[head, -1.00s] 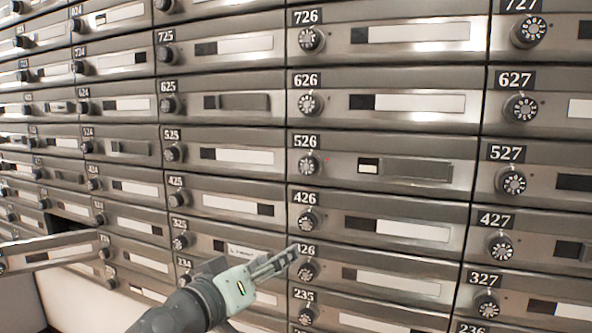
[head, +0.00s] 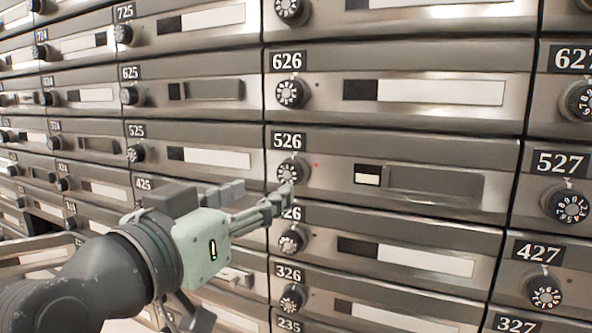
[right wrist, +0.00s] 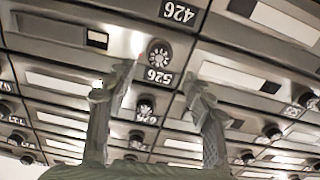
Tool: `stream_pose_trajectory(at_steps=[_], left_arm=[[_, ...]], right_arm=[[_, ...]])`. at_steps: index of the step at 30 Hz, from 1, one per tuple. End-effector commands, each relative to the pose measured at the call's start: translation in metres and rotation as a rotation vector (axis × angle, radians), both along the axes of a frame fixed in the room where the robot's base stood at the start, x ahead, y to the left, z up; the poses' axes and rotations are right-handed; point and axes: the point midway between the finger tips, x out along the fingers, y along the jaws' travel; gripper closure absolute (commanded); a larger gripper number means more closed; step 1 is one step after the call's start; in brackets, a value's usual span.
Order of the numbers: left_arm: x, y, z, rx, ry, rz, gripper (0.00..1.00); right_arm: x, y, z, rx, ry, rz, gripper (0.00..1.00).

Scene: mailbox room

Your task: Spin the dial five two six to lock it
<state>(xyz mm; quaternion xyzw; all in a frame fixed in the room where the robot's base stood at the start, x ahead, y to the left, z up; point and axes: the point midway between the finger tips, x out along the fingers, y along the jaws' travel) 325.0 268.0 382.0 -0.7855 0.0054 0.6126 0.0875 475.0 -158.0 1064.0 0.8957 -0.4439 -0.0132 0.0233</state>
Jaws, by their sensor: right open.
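The dial of box 526 (head: 292,173) is round and black with white marks, below its 526 label. A small red dot shows to the right of it. My right gripper (head: 270,196) is open and empty, its fingertips just in front of and below this dial. In the right wrist view, which is upside down, the 526 dial (right wrist: 158,52) lies just beyond the two spread fingertips, roughly between them. Contact cannot be made out. The dial's exact setting is too small to read. My left gripper is not in view.
Metal mailboxes fill the wall, each with its own dial. The 626 dial (head: 291,94) is above and the 426 dial (head: 292,240) is close below my right gripper. A dark recessed panel (head: 434,183) is on box 526. An open door (head: 45,255) juts out at lower left.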

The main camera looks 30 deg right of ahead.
Motion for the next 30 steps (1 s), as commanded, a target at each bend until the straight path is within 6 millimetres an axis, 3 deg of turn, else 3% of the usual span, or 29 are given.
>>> stream_pose_trajectory(at_steps=[5, 19, 30], left_arm=[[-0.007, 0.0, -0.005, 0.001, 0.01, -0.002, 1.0], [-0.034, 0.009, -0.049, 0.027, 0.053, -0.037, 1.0], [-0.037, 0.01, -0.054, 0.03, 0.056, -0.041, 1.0]], right_arm=[[0.001, -0.004, 0.004, 0.007, -0.012, 0.006, 0.47], [0.041, -0.056, 0.003, 0.005, -0.01, 0.004, 0.47], [0.045, -0.06, 0.002, 0.007, -0.01, 0.006, 0.48]])
